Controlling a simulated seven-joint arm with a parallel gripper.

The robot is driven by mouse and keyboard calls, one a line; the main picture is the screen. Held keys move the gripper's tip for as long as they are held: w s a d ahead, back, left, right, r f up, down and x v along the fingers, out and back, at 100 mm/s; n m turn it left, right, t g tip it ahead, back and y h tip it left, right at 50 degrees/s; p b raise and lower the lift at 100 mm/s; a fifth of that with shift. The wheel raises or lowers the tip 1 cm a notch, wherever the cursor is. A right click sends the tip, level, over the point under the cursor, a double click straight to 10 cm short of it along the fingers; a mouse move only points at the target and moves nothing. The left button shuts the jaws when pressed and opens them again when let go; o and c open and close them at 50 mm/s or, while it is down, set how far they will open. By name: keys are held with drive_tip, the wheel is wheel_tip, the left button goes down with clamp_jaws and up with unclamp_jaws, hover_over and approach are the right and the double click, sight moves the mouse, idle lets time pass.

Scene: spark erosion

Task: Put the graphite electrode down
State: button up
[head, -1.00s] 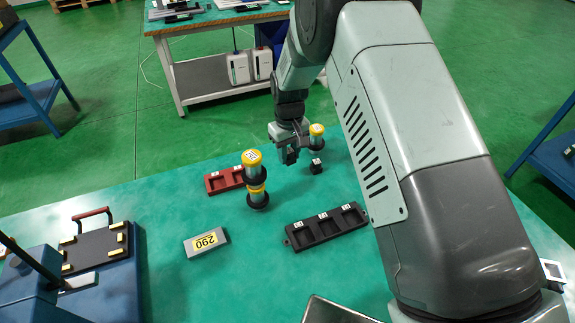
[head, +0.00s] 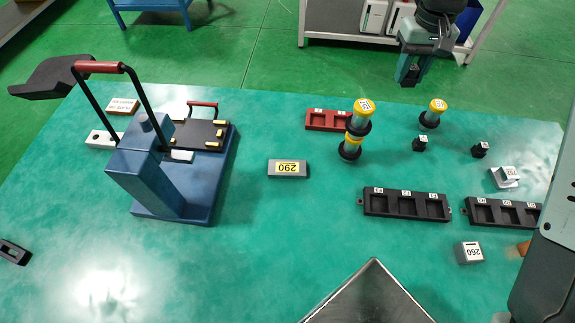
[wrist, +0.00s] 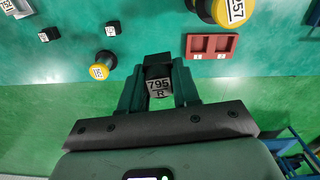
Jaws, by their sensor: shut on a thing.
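My gripper (wrist: 158,88) is shut on a dark block with a pale label reading 795 R (wrist: 158,84), which I take to be the graphite electrode. In the wrist view the block sits between the two fingers, its dark end showing beyond the label. In the head view my gripper (head: 410,74) hangs at the table's far edge, up and left of the smaller yellow-capped cylinder (head: 431,119). The block is hard to make out there. It appears clear of the teal table (head: 300,225).
Small black blocks (head: 420,144) (head: 480,150) stand near the cylinder. A taller yellow-capped stack (head: 355,136) and a red tray (head: 311,127) are left of them. Black three-pocket trays (head: 363,203) (head: 467,212) lie nearer. A blue press (head: 150,175) stands left. Bare table surrounds the 290 block (head: 287,174).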

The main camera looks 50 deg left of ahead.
drive_tip(key=s+a, duration=0.7)
drive_tip(key=s, duration=0.6)
drive_tip(key=m, duration=0.2)
hover_over(287, 167)
wheel_tip(287, 167, down, 16)
drive_tip(key=shift+w+f, duration=0.1)
drive_tip(key=shift+f, duration=2.4)
drive_tip(key=shift+f, duration=0.1)
drive_tip(key=o, duration=1.1)
drive_tip(key=shift+c, duration=0.2)
wheel_tip(287, 167, up, 12)
